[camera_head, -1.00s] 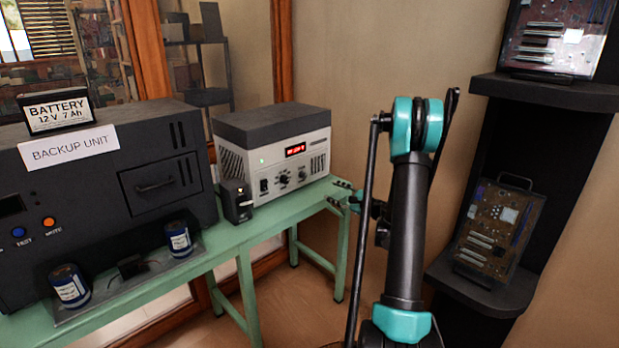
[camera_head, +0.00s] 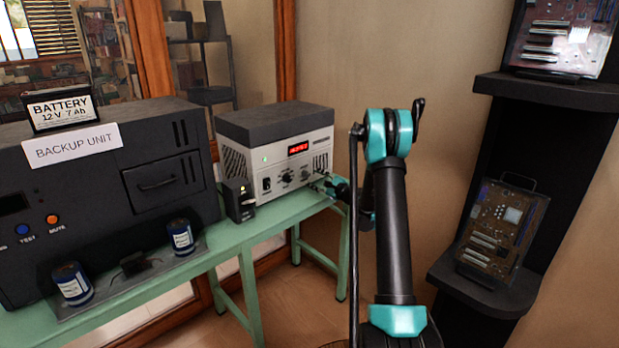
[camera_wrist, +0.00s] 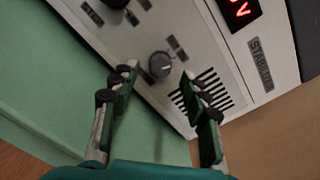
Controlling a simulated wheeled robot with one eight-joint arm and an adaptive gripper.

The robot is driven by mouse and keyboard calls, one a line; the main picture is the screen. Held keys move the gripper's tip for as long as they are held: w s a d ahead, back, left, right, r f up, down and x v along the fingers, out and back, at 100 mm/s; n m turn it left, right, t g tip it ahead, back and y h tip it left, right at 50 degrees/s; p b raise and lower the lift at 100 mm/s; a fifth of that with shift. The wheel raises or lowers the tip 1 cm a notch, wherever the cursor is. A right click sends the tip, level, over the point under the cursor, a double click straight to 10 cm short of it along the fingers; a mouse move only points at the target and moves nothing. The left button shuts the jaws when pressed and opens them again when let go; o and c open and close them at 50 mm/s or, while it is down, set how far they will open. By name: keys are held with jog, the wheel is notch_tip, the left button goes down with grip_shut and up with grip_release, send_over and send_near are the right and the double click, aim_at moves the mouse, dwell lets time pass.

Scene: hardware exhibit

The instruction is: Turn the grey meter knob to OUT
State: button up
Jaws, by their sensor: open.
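The grey meter knob (camera_wrist: 160,65) is on the pale front panel of the stabiliser box (camera_head: 275,150). In the wrist view it has a pale pointer mark and small dark labels around it, too blurred to read. My gripper (camera_wrist: 158,78) is open, with one fingertip on each side in the picture and the knob between and just beyond them. I see no clear contact. In the head view my gripper (camera_head: 326,184) is small, at the box's lower right front, and the grey knob is hard to make out.
A larger black knob (camera_wrist: 117,3) sits on the same panel, beside a red display (camera_wrist: 238,10) and vent slots (camera_wrist: 205,92). The green table (camera_head: 245,235) bears the box, a small black device (camera_head: 238,200) and the backup unit (camera_head: 100,190). Shelves (camera_head: 540,150) stand at right.

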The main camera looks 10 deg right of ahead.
aim_at(308, 175)
jog(key=shift+x, duration=1.6)
grip_shut()
